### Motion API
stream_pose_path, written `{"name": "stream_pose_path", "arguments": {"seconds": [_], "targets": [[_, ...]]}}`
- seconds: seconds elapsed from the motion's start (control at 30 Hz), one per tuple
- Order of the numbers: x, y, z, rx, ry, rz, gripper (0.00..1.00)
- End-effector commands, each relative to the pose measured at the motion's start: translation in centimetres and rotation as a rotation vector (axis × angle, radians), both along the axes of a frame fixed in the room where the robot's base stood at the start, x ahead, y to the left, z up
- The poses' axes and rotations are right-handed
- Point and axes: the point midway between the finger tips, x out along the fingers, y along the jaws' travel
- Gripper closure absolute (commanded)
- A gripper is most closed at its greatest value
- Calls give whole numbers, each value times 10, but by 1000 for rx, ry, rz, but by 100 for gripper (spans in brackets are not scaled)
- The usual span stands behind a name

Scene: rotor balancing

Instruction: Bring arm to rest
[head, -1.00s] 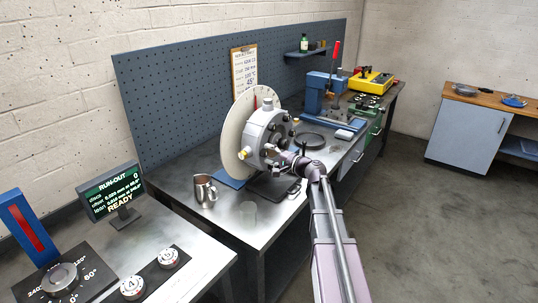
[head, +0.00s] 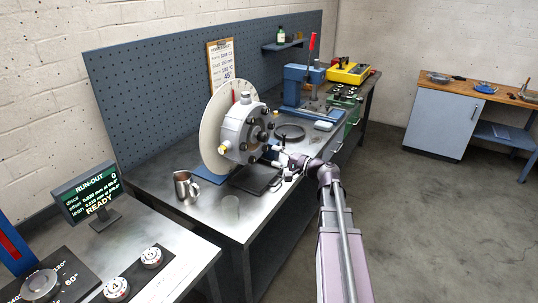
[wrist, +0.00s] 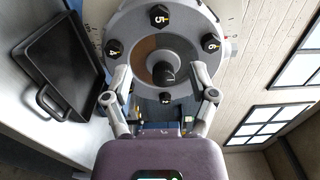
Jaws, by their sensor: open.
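My arm reaches from the lower right over the metal workbench in the head view. My gripper (head: 279,157) is in front of the rotor hub (head: 244,130), a grey disc with dark numbered bolts mounted before a large pale dial plate (head: 212,132). In the wrist view my gripper (wrist: 166,84) is open, its two fingers spread on either side of the lower part of the hub face (wrist: 128,42). A dark centre knob (wrist: 164,73) shows between the fingers. I cannot tell whether the fingers touch the hub.
A black tray (wrist: 55,70) lies on the bench beside the hub. A blue press (head: 300,85) stands behind. A run-out display (head: 88,197) reads READY. Floor at right is clear.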

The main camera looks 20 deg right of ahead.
Motion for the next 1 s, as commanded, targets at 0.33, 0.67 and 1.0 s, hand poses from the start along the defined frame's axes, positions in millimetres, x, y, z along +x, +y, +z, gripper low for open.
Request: {"name": "stream_pose_path", "arguments": {"seconds": [0.33,0.67,1.0], "targets": [[-4,-3,0,0,0,0,26],[-4,-3,0,-1,1,1,26],[-15,42,-23,-142,72,95,26]]}}
